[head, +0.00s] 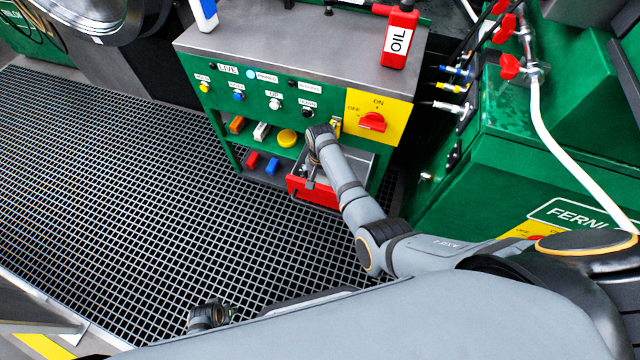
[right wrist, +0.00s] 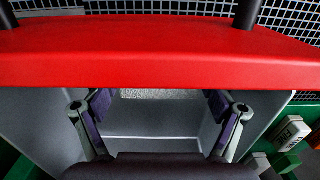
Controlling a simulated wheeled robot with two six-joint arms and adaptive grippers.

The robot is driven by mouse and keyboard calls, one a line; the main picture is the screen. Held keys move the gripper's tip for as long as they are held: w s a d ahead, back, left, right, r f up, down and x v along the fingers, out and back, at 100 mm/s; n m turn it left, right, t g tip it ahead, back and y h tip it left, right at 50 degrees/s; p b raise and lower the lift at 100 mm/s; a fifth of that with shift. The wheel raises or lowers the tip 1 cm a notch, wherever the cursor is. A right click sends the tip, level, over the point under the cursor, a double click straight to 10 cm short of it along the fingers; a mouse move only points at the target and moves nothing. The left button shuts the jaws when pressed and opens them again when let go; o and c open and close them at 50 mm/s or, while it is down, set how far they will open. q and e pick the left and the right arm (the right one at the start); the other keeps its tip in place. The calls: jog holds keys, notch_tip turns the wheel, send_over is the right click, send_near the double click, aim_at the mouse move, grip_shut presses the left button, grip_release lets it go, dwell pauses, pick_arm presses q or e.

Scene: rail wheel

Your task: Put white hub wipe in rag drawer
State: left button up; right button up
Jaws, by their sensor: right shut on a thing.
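The open rag drawer has a red front (head: 298,188) and sits low at the right end of the green cabinet. In the right wrist view its red front (right wrist: 150,58) crosses the top, with grey inner walls below. My right gripper (head: 311,180) points down into the drawer. In the right wrist view my right gripper (right wrist: 160,104) has its fingers set wide around the white hub wipe (right wrist: 160,93), a pale speckled strip between the fingertips. Most of the wipe is hidden, and I cannot tell whether it touches the drawer floor.
The green cabinet (head: 222,100) carries buttons and a red rotary switch (head: 372,121). Its shelves hold coloured blocks and a yellow disc (head: 287,138). A red oil bottle (head: 398,40) stands on top. Black floor grating (head: 110,180) is open to the left. A green machine (head: 480,150) stands right.

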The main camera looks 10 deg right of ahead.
aim_at(321, 182)
pick_arm(q)
jog(key=shift+r, duration=0.1)
pick_arm(e)
jog(key=o, duration=0.9)
jog(key=shift+c, duration=0.2)
jog(key=shift+r, duration=0.25)
pick_arm(q)
jog(key=s+f+p, duration=0.1)
jog(key=s+p, duration=0.7)
jog(key=s, duration=0.4)
pick_arm(e)
notch_tip(321, 182, up, 6)
jog(key=shift+r, duration=0.25)
pick_arm(q)
jog(key=shift+s+a+r+p, duration=0.15)
jog(key=shift+s+r+p, duration=0.05)
jog(key=shift+r+p, duration=0.7)
jog(key=shift+s+a+r+p, duration=0.15)
jog(key=shift+r+p, duration=0.6)
jog(key=shift+p, duration=0.1)
jog(key=shift+s+a+r+p, duration=0.15)
jog(key=shift+s+r+p, duration=0.05)
jog(key=shift+r+p, duration=0.7)
pick_arm(e)
jog(key=shift+d+r, duration=0.1)
jog(key=shift+r, duration=2.45)
